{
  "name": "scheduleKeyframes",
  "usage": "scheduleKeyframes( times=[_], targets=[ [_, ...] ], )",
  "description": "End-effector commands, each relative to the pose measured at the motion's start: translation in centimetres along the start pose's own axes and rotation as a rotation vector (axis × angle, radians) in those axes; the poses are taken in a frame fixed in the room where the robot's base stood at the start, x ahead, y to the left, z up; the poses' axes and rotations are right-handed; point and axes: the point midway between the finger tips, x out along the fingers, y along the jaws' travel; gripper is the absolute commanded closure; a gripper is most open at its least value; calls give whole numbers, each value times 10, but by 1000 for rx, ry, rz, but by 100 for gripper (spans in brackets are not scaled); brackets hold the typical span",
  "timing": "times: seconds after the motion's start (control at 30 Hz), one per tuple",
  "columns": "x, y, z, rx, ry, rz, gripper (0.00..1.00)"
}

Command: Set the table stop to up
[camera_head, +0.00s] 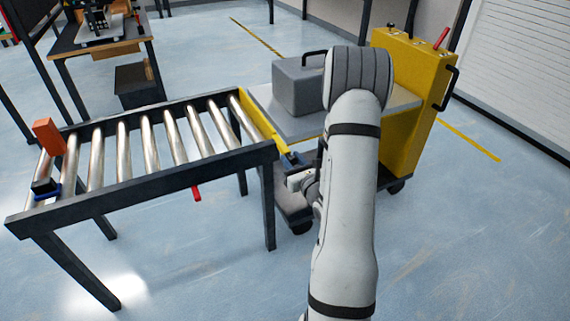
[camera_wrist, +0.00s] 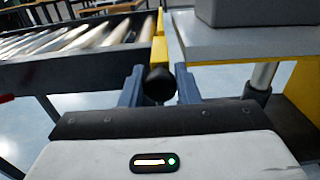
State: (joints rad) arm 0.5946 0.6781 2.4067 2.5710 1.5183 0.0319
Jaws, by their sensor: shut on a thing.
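A yellow bar (camera_head: 262,121), which looks like the table stop, runs along the right end of the roller table (camera_head: 150,185), between it and the cart. In the wrist view the yellow bar (camera_wrist: 160,48) stretches away ahead of my gripper. A round black knob (camera_wrist: 158,84) sits at the near end of the bar. My gripper (camera_wrist: 159,78) has one blue-grey finger on each side of the knob and is shut on it. In the head view my gripper (camera_head: 293,166) is partly hidden behind my arm, and the knob cannot be made out.
The yellow cart (camera_head: 405,95) stands close on the right, with a grey box (camera_head: 297,88) on its grey deck. A red handle (camera_head: 196,193) hangs under the table's front rail. An orange block (camera_head: 48,136) stands at the table's left end. The floor in front is clear.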

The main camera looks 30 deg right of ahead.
Motion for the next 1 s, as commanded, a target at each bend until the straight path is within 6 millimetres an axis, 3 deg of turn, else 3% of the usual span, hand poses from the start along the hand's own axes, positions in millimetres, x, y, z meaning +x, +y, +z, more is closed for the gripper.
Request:
scheduleKeyframes(
  times=[0.03, 0.1, 0.43, 0.47, 0.5, 0.7, 1.0],
  targets=[
    [-1, -7, 23, -3, -11, -19, 100],
    [-1, -6, 31, -3, -10, -18, 100],
    [-1, -7, 32, -3, -8, -20, 100],
    [-1, -7, 31, -3, -8, -19, 70],
    [-2, -7, 31, -2, -8, -19, 66],
    [-2, -6, 30, -2, -6, -18, 50],
    [-6, -6, 30, -1, -4, -17, 50]
  ],
)
